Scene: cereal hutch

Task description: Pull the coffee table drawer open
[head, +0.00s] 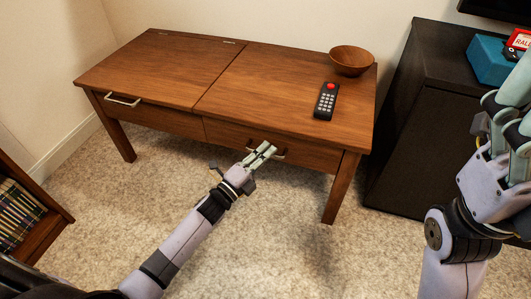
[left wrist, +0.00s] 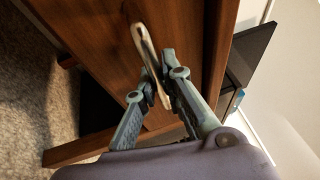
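The wooden coffee table (head: 165,75) stands against the wall. Its right drawer (head: 312,153) looks flush with the table front. My left gripper (head: 263,153) is at this drawer's metal handle (head: 281,156). In the left wrist view the handle (left wrist: 141,38) passes between the two fingertips (left wrist: 160,75), which look shut on it. The fingers hide part of the handle. The left drawer (head: 155,115) also looks closed, and its pale handle (head: 123,100) is free. My right gripper (head: 518,108) is raised at the right edge, partly cut off, with its fingers apart and no object seen between them.
A wooden bowl (head: 351,60) and a black remote (head: 326,101) lie on the tabletop. A dark cabinet (head: 412,130) with a blue box (head: 488,62) stands right of the table. A bookshelf (head: 42,238) is at lower left. Carpet (head: 290,215) in front is clear.

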